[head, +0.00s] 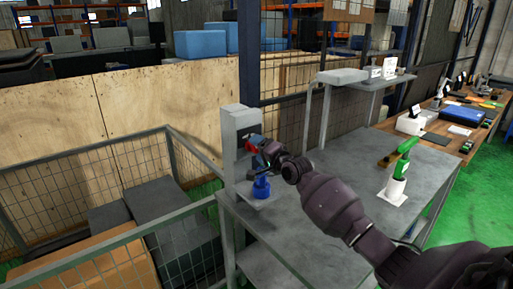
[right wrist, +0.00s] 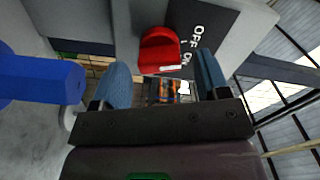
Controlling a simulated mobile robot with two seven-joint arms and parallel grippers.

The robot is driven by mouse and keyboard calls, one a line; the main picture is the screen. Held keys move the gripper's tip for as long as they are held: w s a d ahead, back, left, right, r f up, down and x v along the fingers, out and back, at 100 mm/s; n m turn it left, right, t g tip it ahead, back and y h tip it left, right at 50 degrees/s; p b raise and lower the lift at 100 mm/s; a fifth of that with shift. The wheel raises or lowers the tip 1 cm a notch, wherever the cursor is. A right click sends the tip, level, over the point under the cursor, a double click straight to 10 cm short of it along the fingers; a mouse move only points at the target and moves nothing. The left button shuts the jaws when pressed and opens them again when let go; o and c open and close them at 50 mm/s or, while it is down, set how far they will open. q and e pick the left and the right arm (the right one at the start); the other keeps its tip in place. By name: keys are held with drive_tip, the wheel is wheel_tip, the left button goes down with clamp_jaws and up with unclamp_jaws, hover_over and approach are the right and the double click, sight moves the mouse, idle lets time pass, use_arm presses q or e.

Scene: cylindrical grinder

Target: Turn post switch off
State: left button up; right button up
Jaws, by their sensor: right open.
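The post switch is a red knob (right wrist: 160,48) on a dark plate (right wrist: 205,25) lettered OFF and ON. A white mark on the knob lies at its end beside the word ON. In the head view the red switch (head: 254,143) is on the face of a grey post (head: 240,122) at the table's left corner. My right gripper (right wrist: 162,80) is open, with its two bluish fingers on either side of the knob's near end in the picture; whether they touch it I cannot tell. In the head view the right gripper (head: 270,153) is right at the switch. My left gripper is not in view.
A blue object (head: 261,187) stands on the table below the switch; a blue shape also shows in the right wrist view (right wrist: 40,80). A green-and-white item (head: 398,182) stands further right on the grey table (head: 330,185). Mesh railings (head: 100,170) stand left.

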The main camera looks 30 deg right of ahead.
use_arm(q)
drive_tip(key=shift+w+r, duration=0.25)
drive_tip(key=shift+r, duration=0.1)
use_arm(e)
drive_tip(key=s, duration=0.9)
drive_tip(key=shift+d, duration=0.35)
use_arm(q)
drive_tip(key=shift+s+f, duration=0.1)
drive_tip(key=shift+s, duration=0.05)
